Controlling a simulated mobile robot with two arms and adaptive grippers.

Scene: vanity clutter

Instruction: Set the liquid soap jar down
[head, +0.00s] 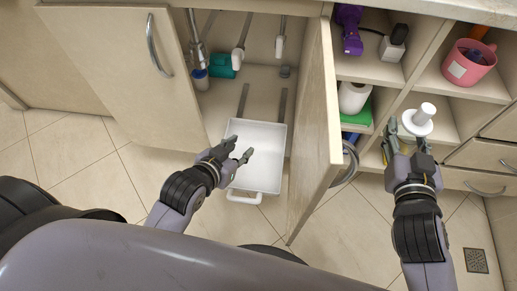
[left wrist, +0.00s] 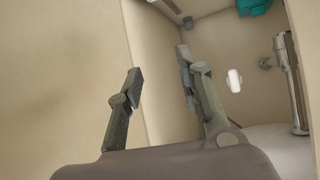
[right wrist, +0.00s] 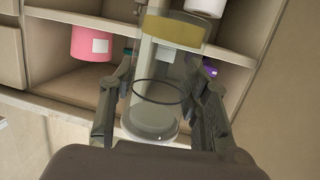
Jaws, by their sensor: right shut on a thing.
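The liquid soap jar (head: 418,119) is held in my right gripper (head: 406,134), in front of the open shelves at the right. Its white top shows in the head view. In the right wrist view, the clear jar (right wrist: 157,112) lies between the two fingers, with a yellowish band at its far end. The fingers press against its sides, and it appears held clear of the shelf. My left gripper (head: 241,146) is open and empty, above the white pull-out tray. The left wrist view shows its two fingers spread with nothing between them.
The white tray (head: 259,136) sticks out of the open cabinet. An open door (head: 318,130) stands between my arms. The shelves hold a pink cup (head: 468,66), a white roll (head: 354,97) and a purple item (head: 349,28). The compartment near the jar has bare room.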

